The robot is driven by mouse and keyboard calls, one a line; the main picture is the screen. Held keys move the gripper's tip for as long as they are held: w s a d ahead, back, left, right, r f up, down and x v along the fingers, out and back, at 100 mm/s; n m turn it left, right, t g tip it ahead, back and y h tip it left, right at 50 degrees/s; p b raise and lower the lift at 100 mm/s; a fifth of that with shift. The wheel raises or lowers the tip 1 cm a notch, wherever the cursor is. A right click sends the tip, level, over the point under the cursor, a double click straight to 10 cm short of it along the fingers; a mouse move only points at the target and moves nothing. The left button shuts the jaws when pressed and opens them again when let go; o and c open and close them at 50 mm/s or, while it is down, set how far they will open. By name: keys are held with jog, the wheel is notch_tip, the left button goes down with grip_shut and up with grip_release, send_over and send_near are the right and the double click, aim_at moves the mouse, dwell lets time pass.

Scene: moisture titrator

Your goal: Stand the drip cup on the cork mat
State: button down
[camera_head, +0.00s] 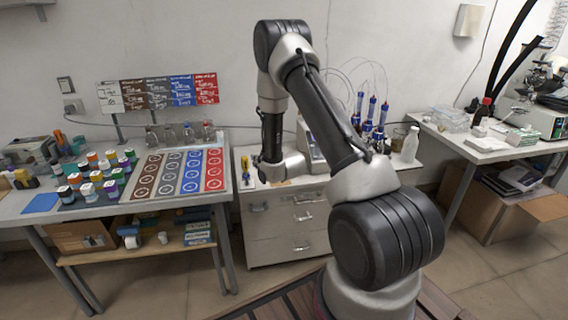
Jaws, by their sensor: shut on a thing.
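My arm reaches over the white-topped cabinet, and its wrist hangs low above the cabinet's left part. My gripper cannot be made out; the wrist and forearm block the view there. A small tan patch (281,183) shows on the cabinet top just under the wrist; it may be an edge of the cork mat. I cannot make out the drip cup or anything held.
The cabinet top (330,181) also carries a titrator with blue-capped tubes (369,115), a glass beaker (397,138) and a white bottle (411,145). A small yellow item (246,168) stands at its left edge. Crowded tables flank it.

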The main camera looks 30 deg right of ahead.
jog(key=w+d+f, duration=0.4)
jog(key=d+f, duration=0.3)
jog(key=d, duration=0.5)
jog(key=shift+d+f+n, duration=0.25)
jog(key=shift+f+n, duration=0.15)
jog(key=shift+s, duration=0.1)
jog(key=shift+f, duration=2.85)
jog(key=shift+f, duration=0.6)
jog(key=c, duration=1.1)
grip_release()
